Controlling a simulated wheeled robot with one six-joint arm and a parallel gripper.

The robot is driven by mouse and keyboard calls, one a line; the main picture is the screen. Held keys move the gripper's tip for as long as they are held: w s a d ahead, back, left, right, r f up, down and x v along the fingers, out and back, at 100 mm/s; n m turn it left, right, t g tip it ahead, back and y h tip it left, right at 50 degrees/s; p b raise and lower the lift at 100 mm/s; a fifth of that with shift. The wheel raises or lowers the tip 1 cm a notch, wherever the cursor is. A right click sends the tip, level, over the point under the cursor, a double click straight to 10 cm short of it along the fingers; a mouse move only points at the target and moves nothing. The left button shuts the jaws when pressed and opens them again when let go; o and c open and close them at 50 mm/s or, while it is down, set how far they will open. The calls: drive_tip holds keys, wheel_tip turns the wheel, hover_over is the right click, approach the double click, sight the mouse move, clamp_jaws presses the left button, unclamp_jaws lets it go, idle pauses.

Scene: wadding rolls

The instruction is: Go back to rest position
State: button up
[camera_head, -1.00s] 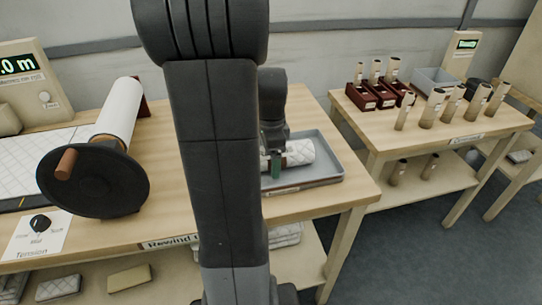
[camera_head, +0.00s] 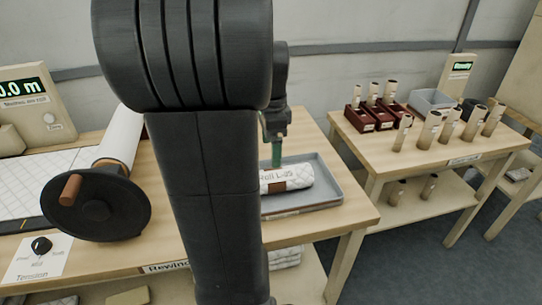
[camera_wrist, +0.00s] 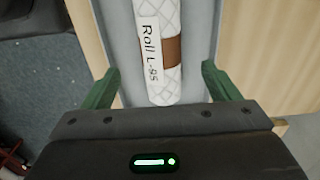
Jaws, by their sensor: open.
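My gripper (camera_head: 276,152) is open and empty above the grey tray on the rewind table. Its two green fingers show wide apart in the wrist view (camera_wrist: 160,88). A white quilted roll with a brown band (camera_head: 300,175), labelled "Roll L-85", lies in the grey tray (camera_head: 325,200). The roll also shows in the wrist view (camera_wrist: 160,45), running away from the gripper between the fingertips and apart from them. My arm hides the middle of the table and part of the tray's left side in the head view.
A winder with a black wheel (camera_head: 95,205) and a wooden handle stands at left beside a display (camera_head: 35,105). A second table (camera_head: 450,150) at right holds red bins (camera_head: 377,115), several upright tubes (camera_head: 450,124) and a grey bin (camera_head: 432,101). Floor shows between the tables.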

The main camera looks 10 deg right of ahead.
sight(271, 172)
drive_tip(key=shift+r, duration=0.25)
wheel_tip(271, 172, down, 12)
drive_tip(key=shift+f+b, duration=0.25)
drive_tip(key=shift+b, duration=0.65)
drive_tip(key=shift+r+p, duration=0.35)
drive_tip(key=shift+r, duration=1.65)
